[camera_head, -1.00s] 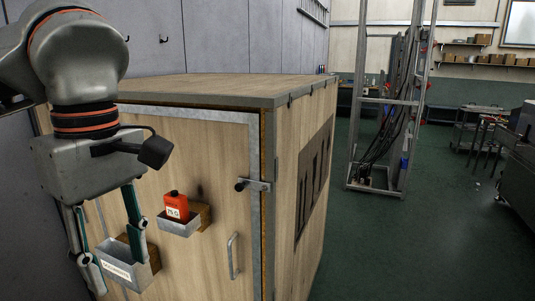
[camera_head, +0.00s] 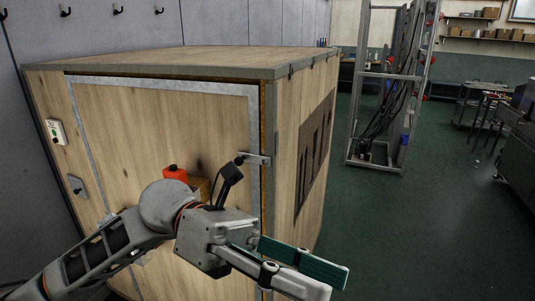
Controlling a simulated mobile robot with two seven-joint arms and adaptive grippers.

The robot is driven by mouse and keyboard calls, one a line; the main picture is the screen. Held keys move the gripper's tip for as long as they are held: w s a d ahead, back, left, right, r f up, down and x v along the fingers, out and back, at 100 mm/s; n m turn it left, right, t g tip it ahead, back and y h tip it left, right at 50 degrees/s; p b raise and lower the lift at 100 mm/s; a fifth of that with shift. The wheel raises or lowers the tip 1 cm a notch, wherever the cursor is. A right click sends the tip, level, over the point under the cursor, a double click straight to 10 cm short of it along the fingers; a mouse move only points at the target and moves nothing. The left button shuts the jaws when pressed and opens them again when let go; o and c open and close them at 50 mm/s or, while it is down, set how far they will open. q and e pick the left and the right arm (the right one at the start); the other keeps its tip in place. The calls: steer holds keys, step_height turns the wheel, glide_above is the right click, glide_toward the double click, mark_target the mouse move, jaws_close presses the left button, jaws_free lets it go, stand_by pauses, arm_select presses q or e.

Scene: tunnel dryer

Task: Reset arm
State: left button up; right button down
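My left arm comes in from the lower left, bent in front of the wooden cabinet (camera_head: 160,130). My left gripper (camera_head: 334,282) points to the lower right, in front of the cabinet's lower right corner. Its two fingers, with teal pads, are seen at a slant, with a gap between them and nothing held. The arm hides the lower middle of the cabinet door, including the handle. My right gripper is out of view.
An orange container (camera_head: 175,173) shows above my arm at the door, partly hidden. The metal door latch (camera_head: 254,159) is close above the gripper. A metal frame with cables (camera_head: 390,100) stands behind, right. Green floor (camera_head: 420,240) to the right is open.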

arm_select(q)
steer(key=w+a+f+n+t+h, duration=0.25)
steer(key=w+n+t+h, duration=0.65)
steer(key=w+n+t, duration=0.75)
steer(key=w+a+f+n+t+y, duration=0.2)
steer(key=a+f+n+t+y, duration=0.35)
steer(key=f+n, duration=0.45)
steer(key=w+a+f+n+t+y, duration=0.35)
steer(key=f+n+t+y, duration=0.35)
steer(key=n, duration=0.5)
steer(key=s+a+f+n+g+y, duration=0.1)
steer(key=s+a+f+n+y, duration=0.15)
steer(key=f, duration=0.55)
steer(key=s+a+f+n+g+y, duration=0.1)
steer(key=a+f+n+y, duration=0.25)
steer(key=f, duration=0.45)
steer(key=s+a+f+n+g+y, duration=0.1)
steer(key=s+a+f+n+g, duration=0.1)
steer(key=s+f, duration=0.5)
steer(key=s+a+f+n+g+y, duration=0.2)
steer(key=s+a+f+n+g, duration=0.1)
steer(key=f, duration=0.7)
steer(key=s+a+n, duration=0.1)
steer(key=s+a, duration=0.1)
steer(key=s, duration=0.1)
steer(key=shift+s+a+f+g, duration=0.25)
steer(key=shift+s+f+g, duration=0.05)
steer(key=shift+s+f, duration=0.05)
